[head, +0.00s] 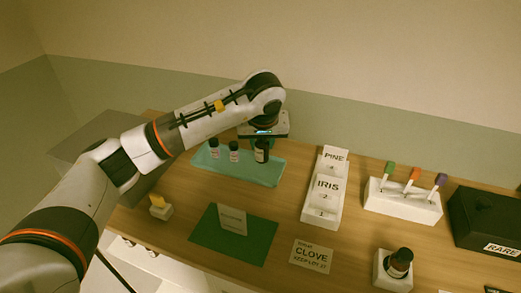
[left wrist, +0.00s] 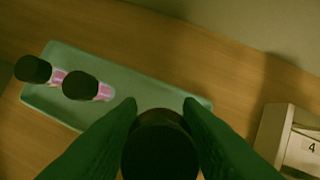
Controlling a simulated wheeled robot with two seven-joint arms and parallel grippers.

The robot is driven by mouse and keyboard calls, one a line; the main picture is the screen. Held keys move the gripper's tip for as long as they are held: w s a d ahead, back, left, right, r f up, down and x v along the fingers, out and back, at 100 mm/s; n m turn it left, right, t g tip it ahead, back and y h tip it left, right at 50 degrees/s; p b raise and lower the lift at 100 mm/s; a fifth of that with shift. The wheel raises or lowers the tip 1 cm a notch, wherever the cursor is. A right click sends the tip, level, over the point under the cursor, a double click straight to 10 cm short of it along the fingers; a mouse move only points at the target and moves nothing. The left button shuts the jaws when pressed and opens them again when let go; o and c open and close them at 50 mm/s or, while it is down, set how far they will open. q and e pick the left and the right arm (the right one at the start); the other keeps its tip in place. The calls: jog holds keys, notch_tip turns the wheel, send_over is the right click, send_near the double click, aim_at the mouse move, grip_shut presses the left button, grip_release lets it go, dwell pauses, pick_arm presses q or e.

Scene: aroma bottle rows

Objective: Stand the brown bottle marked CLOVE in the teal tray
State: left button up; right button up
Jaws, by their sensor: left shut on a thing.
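My left gripper (head: 263,141) is shut on a dark bottle (head: 261,155) with a pale label, upright over the right part of the teal tray (head: 257,177). I cannot tell whether its base touches the tray, and its label is too small to read. In the left wrist view the fingers (left wrist: 165,108) close on both sides of its black cap (left wrist: 160,148). Two other black-capped bottles stand in the tray's left part, one at the far left (head: 213,153) and one beside it (head: 234,156). The tray also shows in the left wrist view (left wrist: 135,78). My right gripper is out of view.
A brown bottle (head: 399,263) sits in a white block at the front right. A CLOVE card (head: 312,256) and a green mat (head: 255,242) lie in front. A white stepped rack (head: 323,200) stands right of the tray. A marker holder (head: 402,201) and black box (head: 490,220) are farther right.

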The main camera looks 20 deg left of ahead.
aim_at(262, 152)
pick_arm(q)
notch_tip(262, 152, down, 3)
jog(key=shift+f+p, duration=0.15)
jog(key=shift+p, duration=0.2)
jog(key=shift+f, duration=0.1)
jog(key=shift+f, duration=0.1)
jog(key=o, duration=0.5)
jog(key=shift+f, duration=0.1)
jog(key=o, duration=0.5)
jog(key=shift+r, duration=0.35)
jog(key=b+v, duration=0.2)
jog(key=v, duration=0.9)
jog(key=shift+s+d+r, duration=0.1)
jog(key=shift+s+r, duration=0.1)
jog(key=shift+r, duration=0.1)
